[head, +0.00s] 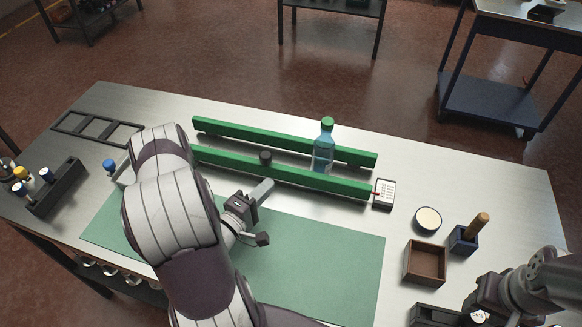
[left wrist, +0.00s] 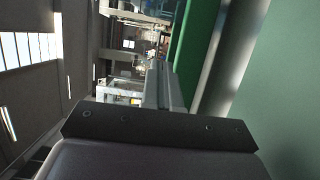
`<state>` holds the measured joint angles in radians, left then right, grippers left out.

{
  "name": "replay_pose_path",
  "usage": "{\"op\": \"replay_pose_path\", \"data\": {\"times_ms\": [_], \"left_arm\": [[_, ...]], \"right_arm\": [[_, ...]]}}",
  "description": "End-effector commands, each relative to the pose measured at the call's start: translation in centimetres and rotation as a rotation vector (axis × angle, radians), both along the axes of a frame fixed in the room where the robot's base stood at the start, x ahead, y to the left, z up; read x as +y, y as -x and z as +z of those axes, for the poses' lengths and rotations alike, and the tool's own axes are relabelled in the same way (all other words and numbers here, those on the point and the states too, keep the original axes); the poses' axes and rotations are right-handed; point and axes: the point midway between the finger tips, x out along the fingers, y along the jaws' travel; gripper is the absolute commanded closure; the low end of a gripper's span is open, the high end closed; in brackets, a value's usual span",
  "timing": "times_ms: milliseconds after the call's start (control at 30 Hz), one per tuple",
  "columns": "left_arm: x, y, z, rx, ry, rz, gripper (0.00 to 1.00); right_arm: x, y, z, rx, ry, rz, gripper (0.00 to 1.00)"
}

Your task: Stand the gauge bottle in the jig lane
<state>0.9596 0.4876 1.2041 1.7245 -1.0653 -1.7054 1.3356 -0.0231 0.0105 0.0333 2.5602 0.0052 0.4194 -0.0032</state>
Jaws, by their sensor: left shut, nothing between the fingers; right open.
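The gauge bottle (head: 323,152), clear with bluish contents and a green cap, stands upright between two green rails. These rails, a far one (head: 270,137) and a near one (head: 300,178), bound the jig lane. The near rail hides the bottle's base. My left gripper (head: 268,185) is shut and empty, just in front of the near rail and left of the bottle, apart from it. In the left wrist view its closed fingers (left wrist: 160,85) point along a green rail (left wrist: 192,45). My right gripper (head: 474,304) is open at the lower right, far from the bottle.
A dark cylinder (head: 265,157) is at the near rail. A calculator-like white device (head: 384,194) touches the rail's right end. A round tin (head: 428,218), brown box (head: 425,262) and blue holder (head: 463,240) stand right. A green mat (head: 330,255) lies in front, mostly clear.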

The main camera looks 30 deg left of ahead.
Motion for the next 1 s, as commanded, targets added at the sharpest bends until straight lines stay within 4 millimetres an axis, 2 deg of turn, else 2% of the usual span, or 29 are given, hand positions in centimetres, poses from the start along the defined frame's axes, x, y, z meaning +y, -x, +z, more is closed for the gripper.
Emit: {"op": "replay_pose_path", "data": {"times_ms": [300,400,633,1000], "left_arm": [[-0.8,-6.9,-0.2,-0.004,-0.007,-0.006,1.00],[-1.5,-8.6,0.0,-0.002,-0.004,-0.006,1.00],[-3.5,-10.2,0.0,-0.002,-0.004,-0.002,1.00],[-3.8,-10.5,0.1,-0.001,-0.004,0.000,1.00]], "right_arm": [[0.0,0.0,-1.5,0.000,0.000,0.000,0.57],[0.0,0.0,-1.7,0.000,0.000,0.000,0.57],[0.0,0.0,-1.8,0.000,0.000,0.000,0.57],[0.0,0.0,-1.8,0.000,0.000,0.000,0.57]]}}
